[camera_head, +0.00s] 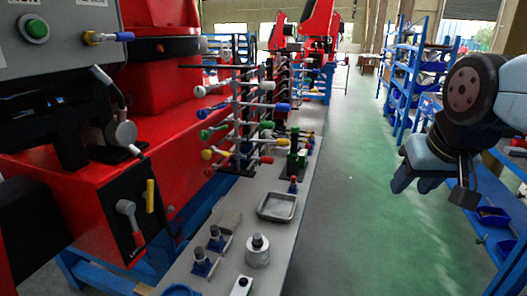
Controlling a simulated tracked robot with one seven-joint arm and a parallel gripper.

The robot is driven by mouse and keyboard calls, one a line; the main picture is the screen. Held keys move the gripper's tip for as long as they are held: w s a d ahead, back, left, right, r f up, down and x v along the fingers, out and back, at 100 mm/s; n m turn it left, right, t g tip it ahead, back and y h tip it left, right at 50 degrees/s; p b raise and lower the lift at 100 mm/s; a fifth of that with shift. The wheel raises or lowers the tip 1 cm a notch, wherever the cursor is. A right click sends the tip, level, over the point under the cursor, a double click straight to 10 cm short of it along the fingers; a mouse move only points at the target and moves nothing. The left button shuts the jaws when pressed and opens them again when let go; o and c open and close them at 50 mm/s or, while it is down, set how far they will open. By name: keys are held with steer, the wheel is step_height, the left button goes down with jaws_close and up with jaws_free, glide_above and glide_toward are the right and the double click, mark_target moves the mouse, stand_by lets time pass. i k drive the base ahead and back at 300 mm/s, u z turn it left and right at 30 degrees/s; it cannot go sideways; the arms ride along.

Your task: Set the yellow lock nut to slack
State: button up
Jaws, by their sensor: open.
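A yellow upright bar (150,195) sits on a black plate on the side of the red machine at left, beside a grey lever with a red grip (131,225). A short lever with a yellow hub and blue tip (105,37) sticks out of the grey control box above. I cannot tell which yellow part is the lock nut, or its setting. My gripper (430,187) hangs at the right, open and empty, over the floor aisle, far from the machine. Its fingers are partly hidden by its own wrist.
A grey bench holds a rack of colour-tipped levers (240,120), a metal tray (277,207), a grey cylinder (258,252) and small blue-based posts (203,263). Blue shelves (408,85) line the right. The green floor (360,200) between is clear.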

mark_target(222, 153)
steer(key=z, duration=0.8)
steer(key=k, duration=0.9)
steer(key=u, duration=0.9)
steer(key=i, duration=1)
steer(key=u, duration=0.1)
